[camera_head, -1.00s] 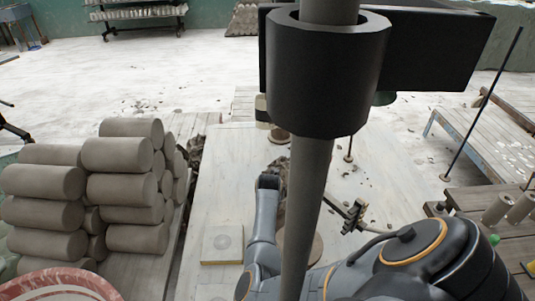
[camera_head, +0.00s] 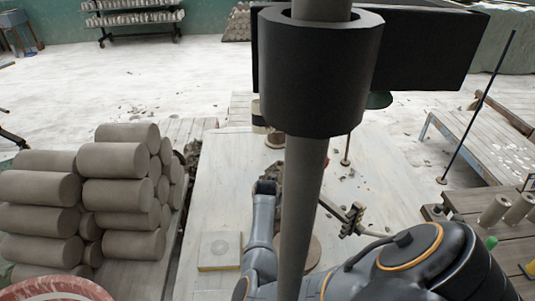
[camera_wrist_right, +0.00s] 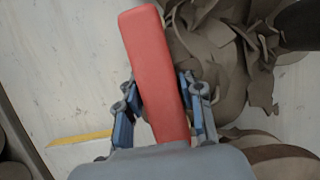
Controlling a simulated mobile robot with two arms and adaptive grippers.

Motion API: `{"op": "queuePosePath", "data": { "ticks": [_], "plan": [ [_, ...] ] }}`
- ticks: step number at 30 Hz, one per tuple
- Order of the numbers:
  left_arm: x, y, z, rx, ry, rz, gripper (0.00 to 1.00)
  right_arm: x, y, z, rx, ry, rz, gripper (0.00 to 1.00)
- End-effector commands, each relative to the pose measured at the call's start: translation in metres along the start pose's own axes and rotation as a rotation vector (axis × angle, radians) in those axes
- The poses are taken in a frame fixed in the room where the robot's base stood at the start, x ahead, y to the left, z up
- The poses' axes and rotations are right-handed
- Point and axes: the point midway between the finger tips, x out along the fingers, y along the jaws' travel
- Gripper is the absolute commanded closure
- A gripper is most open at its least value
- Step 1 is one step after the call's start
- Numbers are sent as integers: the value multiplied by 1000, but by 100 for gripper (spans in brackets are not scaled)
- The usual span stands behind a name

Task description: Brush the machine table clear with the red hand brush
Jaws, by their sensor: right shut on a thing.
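My right gripper (camera_wrist_right: 158,88) is shut on the red hand brush (camera_wrist_right: 150,45), with one blue-padded finger on each side of its flat red body. No bristles show in this view. Brown-grey clay trimmings (camera_wrist_right: 208,65) lie in a curled heap just right of the brush, over the pale machine table (camera_wrist_right: 50,70). In the head view the pale table (camera_head: 215,185) runs away from me, and part of the trimmings (camera_head: 298,178) shows behind the dark column. The brush and right fingertips cannot be made out there. My left gripper is in neither view.
Stacked clay cylinders (camera_head: 128,190) stand left of the table. A square yellow-edged slab (camera_head: 220,248) lies on the table's near left, and a round brown disc (camera_head: 312,255) is partly behind the column. A jointed metal rod (camera_head: 350,215) reaches over the right part.

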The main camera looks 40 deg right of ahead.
Motion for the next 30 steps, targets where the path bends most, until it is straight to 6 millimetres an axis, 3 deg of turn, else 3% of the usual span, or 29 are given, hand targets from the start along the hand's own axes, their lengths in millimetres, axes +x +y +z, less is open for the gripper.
{"op": "queuePosePath", "data": {
  "ticks": [7,30],
  "plan": [
    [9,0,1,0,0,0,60,6,0,7,0,-2,0,88],
    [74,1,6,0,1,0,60,32,0,70,1,-2,1,88]
  ]
}}
